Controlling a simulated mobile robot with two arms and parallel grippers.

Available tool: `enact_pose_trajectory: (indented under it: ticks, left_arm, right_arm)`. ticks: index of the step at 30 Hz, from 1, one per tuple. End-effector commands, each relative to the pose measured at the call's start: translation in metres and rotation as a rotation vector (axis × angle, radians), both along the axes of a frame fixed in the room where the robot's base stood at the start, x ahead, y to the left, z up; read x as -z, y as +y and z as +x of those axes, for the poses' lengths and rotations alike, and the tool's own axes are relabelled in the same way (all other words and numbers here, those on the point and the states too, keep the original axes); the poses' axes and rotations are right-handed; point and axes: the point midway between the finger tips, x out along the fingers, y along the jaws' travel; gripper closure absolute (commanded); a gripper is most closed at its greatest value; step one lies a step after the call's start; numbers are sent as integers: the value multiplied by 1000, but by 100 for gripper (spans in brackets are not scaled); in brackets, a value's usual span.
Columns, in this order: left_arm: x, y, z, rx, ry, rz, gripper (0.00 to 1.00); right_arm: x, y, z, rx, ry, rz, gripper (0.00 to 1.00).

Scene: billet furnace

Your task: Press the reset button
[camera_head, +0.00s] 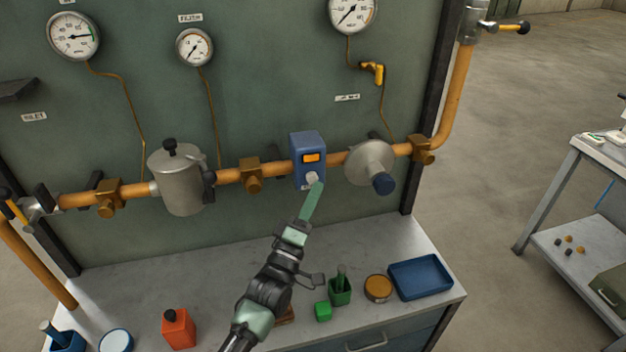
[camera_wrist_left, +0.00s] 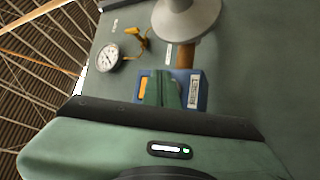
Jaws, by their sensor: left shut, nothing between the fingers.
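A blue box (camera_head: 307,150) with an orange display (camera_head: 311,158) sits on the orange pipe. A pale, light-grey part (camera_head: 312,177), which looks like the button, is low on its front. My left gripper (camera_head: 316,187) is shut and empty, its green fingers pointing up at the pale part. The tips overlap its lower edge; I cannot tell whether they touch. The left wrist view shows the blue box (camera_wrist_left: 202,90), its display (camera_wrist_left: 143,87) and a white label (camera_wrist_left: 194,91). My green fingers (camera_wrist_left: 165,90) cover the box's middle there, hiding the button. My right gripper is not in view.
Below, the bench (camera_head: 400,240) holds a red bottle (camera_head: 179,329), a green holder (camera_head: 340,291), an amber tin (camera_head: 378,289) and a blue tray (camera_head: 420,278).

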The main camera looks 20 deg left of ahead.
Motion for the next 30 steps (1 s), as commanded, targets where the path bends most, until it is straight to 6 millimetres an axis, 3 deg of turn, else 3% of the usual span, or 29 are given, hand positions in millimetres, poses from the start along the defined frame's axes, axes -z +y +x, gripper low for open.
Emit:
enact_pose_trajectory:
  ticks: [30]
  left_arm:
    - [0, 5, 7, 0, 0, 0, 100]
  right_arm:
    - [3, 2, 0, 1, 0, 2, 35]
